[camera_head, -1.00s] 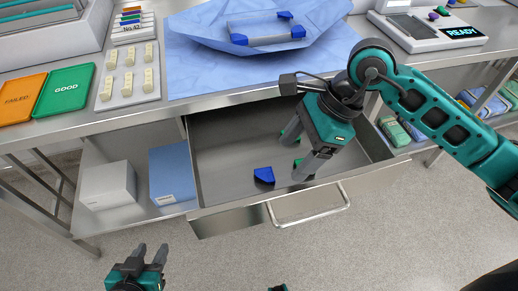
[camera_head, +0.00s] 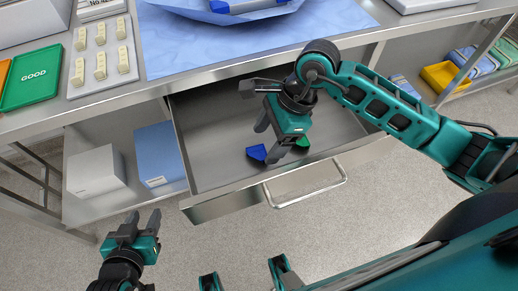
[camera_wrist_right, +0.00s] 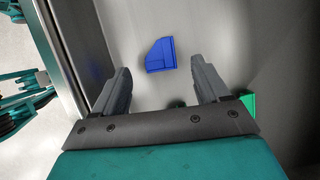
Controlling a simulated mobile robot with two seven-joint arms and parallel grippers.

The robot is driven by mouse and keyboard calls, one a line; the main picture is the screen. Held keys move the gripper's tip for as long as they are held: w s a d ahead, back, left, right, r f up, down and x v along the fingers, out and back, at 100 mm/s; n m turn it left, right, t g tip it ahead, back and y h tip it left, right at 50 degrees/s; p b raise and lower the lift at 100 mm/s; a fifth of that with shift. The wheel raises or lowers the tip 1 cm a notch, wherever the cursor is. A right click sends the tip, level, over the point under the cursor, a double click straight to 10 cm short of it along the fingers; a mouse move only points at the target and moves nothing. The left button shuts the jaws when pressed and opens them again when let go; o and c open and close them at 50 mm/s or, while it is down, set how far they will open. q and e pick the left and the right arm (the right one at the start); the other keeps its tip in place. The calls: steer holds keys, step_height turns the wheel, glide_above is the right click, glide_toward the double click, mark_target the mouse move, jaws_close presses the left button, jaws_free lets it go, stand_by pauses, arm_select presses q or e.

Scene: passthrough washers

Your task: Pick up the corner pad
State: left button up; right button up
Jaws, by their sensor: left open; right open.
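A blue corner pad (camera_head: 256,153) lies on the floor of the open metal drawer (camera_head: 215,183), near its front. My right gripper (camera_head: 266,142) is open and empty, reaching down into the drawer close to this pad. In the right wrist view the blue pad (camera_wrist_right: 160,55) lies beyond and between the two open fingertips, apart from both. A green piece (camera_head: 302,142) lies in the drawer to the right of the gripper, partly hidden by it. The green piece shows beside the right finger in the wrist view (camera_wrist_right: 248,104). My left gripper (camera_head: 143,218) is open and empty, in front of the bench.
The drawer's front handle (camera_head: 305,192) and walls stand around my right gripper. Above is a bench with a blue cloth (camera_head: 190,45), a green GOOD tray (camera_head: 35,75) and a board of pale blocks (camera_head: 100,72). White (camera_head: 95,172) and blue (camera_head: 160,155) boxes sit left of the drawer.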

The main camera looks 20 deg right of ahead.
mark_target(260, 153)
steer(key=x, duration=0.3)
steer(key=shift+a+f, duration=0.15)
steer(key=shift+f, duration=0.2)
arm_select(q)
steer(key=shift+w, duration=0.15)
arm_select(e)
steer(key=c, duration=1.1)
steer(key=shift+r, duration=0.15)
step_height(260, 153, up, 20)
steer(key=p, duration=0.2)
arm_select(q)
steer(key=shift+s+a+r+p, duration=0.1)
steer(key=shift+a+r+p, duration=0.15)
steer(key=shift+r, duration=0.3)
steer(key=shift+s+a+r+p, duration=0.1)
steer(key=shift+r+p, duration=0.2)
steer(key=shift+r, duration=0.25)
arm_select(e)
steer(key=w+d+f+n+g+h, duration=0.1)
steer(key=d+n, duration=0.1)
steer(key=n, duration=0.4)
steer(key=w+d+n+g+h, duration=0.2)
steer(key=d+n, duration=0.1)
steer(key=n, duration=0.3)
steer(key=w+d+f+n+g+h, duration=0.1)
steer(key=w+d+n, duration=0.1)
steer(key=n, duration=0.4)
steer(key=shift+w+d+f+g, duration=0.2)
steer(key=shift+f+g, duration=0.1)
steer(key=shift+g, duration=0.1)
